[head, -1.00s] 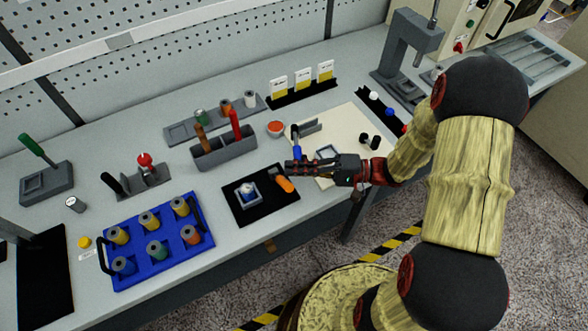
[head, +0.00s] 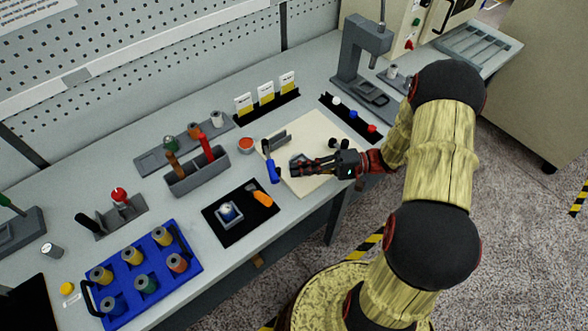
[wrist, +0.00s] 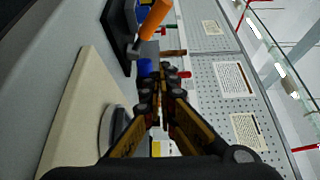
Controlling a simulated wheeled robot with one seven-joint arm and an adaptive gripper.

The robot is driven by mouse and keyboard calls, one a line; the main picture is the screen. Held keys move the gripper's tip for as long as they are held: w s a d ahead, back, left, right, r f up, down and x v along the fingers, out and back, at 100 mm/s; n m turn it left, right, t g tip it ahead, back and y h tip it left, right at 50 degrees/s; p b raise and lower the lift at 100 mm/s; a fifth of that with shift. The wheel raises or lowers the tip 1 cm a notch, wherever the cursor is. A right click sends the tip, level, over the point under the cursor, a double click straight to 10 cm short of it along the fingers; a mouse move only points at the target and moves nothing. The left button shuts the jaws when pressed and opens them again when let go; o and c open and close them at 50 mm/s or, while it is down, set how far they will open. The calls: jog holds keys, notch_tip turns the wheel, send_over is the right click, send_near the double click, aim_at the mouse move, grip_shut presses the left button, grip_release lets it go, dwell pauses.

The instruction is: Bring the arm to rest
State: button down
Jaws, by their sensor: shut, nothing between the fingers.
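My gripper (head: 297,170) is shut and empty in the head view. It hovers over the cream board (head: 322,180) near the bench's front, with the arm reaching in from the right. In the wrist view the shut fingers (wrist: 165,80) point toward the pegboard. A blue-handled tool (head: 271,166) lies at the board's left edge, just left of the fingertips; its blue handle also shows in the wrist view (wrist: 145,68). A grey piece on the board is partly hidden by my gripper.
Left of the board is a black mat (head: 224,234) with an orange-handled tool (head: 259,195). A blue tray (head: 193,267) of spools stands further left. Behind are a grey tool holder (head: 222,167) and a card stand (head: 262,112). A grey press (head: 357,55) stands at the back right.

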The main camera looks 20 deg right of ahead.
dwell(0.4)
jog(key=shift+a+r, duration=0.2)
jog(key=s+a+r+n+g+h, duration=0.3)
jog(key=s+a+r+g+h, duration=0.3)
jog(key=s+r+h, duration=0.35)
jog(key=s+d+r+t+h, duration=0.2)
jog(key=r+t+h, duration=0.1)
jog(key=r+h, duration=0.1)
jog(key=s+d+r+t+h, duration=0.2)
jog(key=s+r+t+h, duration=0.1)
jog(key=r, duration=0.3)
jog(key=shift+d+r+t+h, duration=0.2)
jog(key=shift+d+t+h, duration=0.15)
jog(key=shift+t, duration=0.25)
